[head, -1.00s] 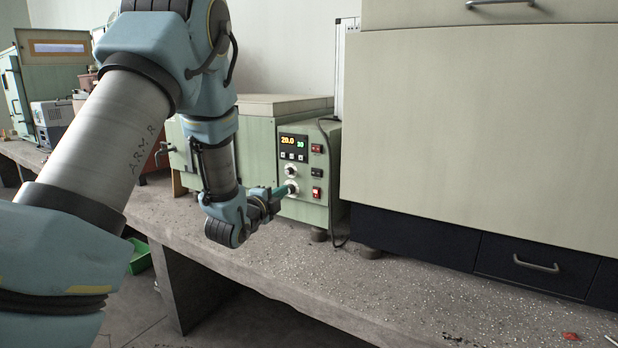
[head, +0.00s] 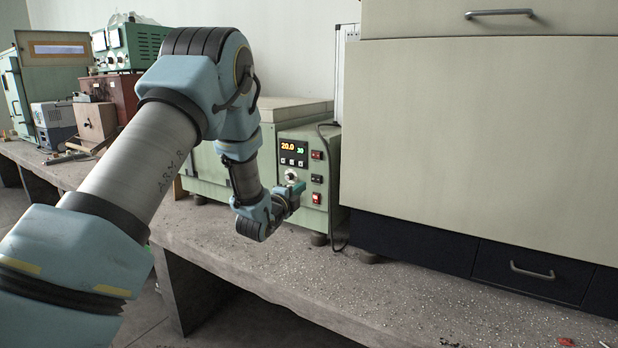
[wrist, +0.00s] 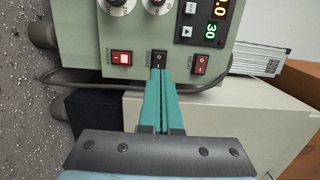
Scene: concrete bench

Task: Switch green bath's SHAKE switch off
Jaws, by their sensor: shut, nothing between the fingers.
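The green bath (head: 262,118) stands on the bench, its control panel facing me. The SHAKE switch (wrist: 159,58) is a black rocker, between the lit red POWER switch (wrist: 121,58) and the HEAT switch (wrist: 199,65) in the wrist view. In the head view, SHAKE (head: 317,179) is the middle one of the right column. My gripper (wrist: 160,73) is shut and empty, its teal fingertips right at the end of the SHAKE switch. I cannot tell whether they touch it. The head view also shows my gripper (head: 300,187) before the panel.
Two knobs (wrist: 156,3) and a display (head: 292,147) reading 20.0 and 30 share the panel. A black cable (head: 334,205) hangs at the bath's right side. A large cream cabinet (head: 470,140) stands close on the right.

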